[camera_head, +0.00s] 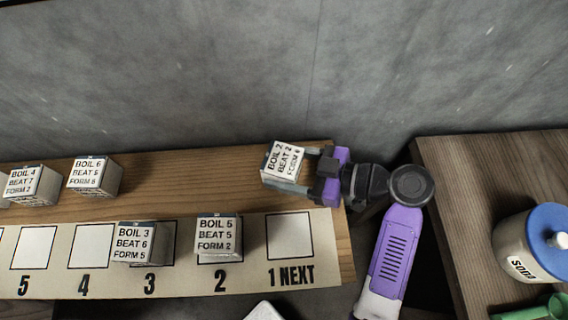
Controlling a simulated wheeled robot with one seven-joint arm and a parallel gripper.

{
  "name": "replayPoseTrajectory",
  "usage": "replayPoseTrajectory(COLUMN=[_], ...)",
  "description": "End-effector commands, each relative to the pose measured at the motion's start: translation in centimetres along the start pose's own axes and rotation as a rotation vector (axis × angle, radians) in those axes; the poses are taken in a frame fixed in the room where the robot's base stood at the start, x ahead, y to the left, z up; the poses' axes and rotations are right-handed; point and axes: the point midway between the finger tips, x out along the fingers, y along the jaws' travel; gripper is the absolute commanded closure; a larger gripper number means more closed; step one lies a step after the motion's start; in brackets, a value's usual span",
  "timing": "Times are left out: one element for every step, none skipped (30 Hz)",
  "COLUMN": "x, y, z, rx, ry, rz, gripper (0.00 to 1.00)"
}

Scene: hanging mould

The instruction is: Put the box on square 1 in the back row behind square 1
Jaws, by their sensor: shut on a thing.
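My gripper (305,168) comes in from the right and is shut on a white box (284,160) with a dark top edge, labelled BOIL 2, BEAT 2, with a FORM line too small to read surely. The held box is tilted a little, over the bare wood behind square 1. Square 1 (290,236), marked "1 NEXT", is empty on the paper strip. I cannot tell whether the box touches the wood.
A box (217,236) stands on square 2 and another (136,243) at square 3. Square 4 (93,246) and square 5 (35,247) are empty. In the back row, boxes stand behind square 4 (95,175) and square 5 (32,185). A blue-lidded soda jar (517,262) stands right.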

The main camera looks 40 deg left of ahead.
Motion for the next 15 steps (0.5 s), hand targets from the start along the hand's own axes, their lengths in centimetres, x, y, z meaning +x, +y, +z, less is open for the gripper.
replayPoseTrajectory(x=[0.07, 0.07, 0.04, 0.04, 0.04, 0.04, 0.04, 0.04, 0.04, 0.04, 0.03, 0.03, 0.03, 0.02, 0.00], y=[0.01, 0.00, 0.00, 0.00, 0.00, 0.00, 0.00, 0.00, 0.00, 0.00, 0.00, 0.00, 0.00, 0.00, 0.00], z=[0.22, 0.24, 0.13, 0.12, 0.12, 0.12, 0.12, 0.12, 0.12, 0.12, 0.12, 0.11, 0.11, 0.08, 0.00], rx=[-0.001, 0.000, 0.000, 0.000, 0.000, 0.000, 0.000, 0.000, 0.000, 0.000, 0.000, 0.000, 0.000, 0.000, 0.000], ry=[0.001, 0.000, 0.000, 0.000, 0.000, 0.000, 0.000, 0.000, 0.000, 0.000, 0.000, 0.000, 0.000, 0.000, 0.000], rz=[0.000, 0.000, 0.000, 0.000, 0.000, 0.000, 0.000, 0.000, 0.000, 0.000, 0.000, 0.000, 0.000, 0.000, 0.000], gripper=[0.92, 0.35, 0.27, 0.21, 0.15, 0.15, 0.15, 0.15, 0.15, 0.15, 0.15, 0.15, 0.15, 0.15, 0.15])
